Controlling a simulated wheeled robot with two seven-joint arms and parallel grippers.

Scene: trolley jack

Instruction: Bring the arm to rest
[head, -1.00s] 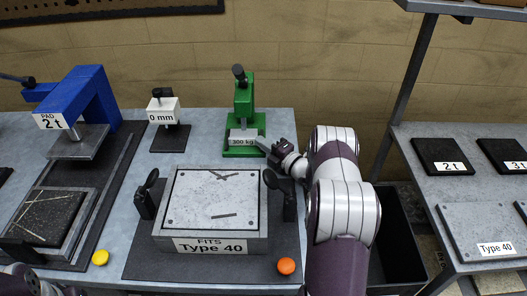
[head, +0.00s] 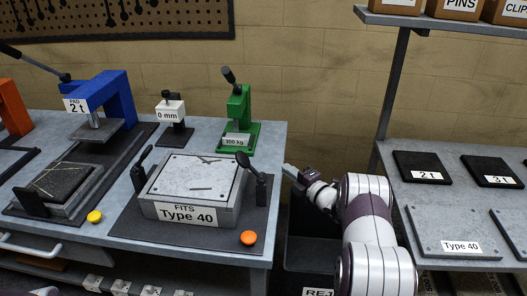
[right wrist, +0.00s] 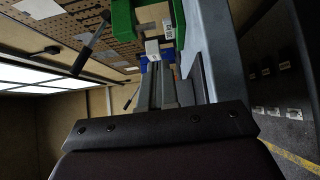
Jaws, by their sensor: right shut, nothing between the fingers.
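My right arm (head: 366,215) reaches up from the bottom right in the head view. Its gripper (head: 290,170) is shut and empty. It hangs in the gap between the workbench and the right-hand table, just off the bench's right edge, touching nothing that I can see. In the right wrist view the closed fingers (right wrist: 157,88) point toward the green press (right wrist: 125,18), with nothing between them. My left gripper is not in view.
The workbench (head: 215,245) holds a Type 40 fixture (head: 180,213), a green press (head: 238,122), a blue press (head: 112,100) and two buttons, orange (head: 249,238) and yellow (head: 95,216). A dark bin (head: 305,250) stands under my right arm. The right-hand table (head: 425,195) holds labelled plates.

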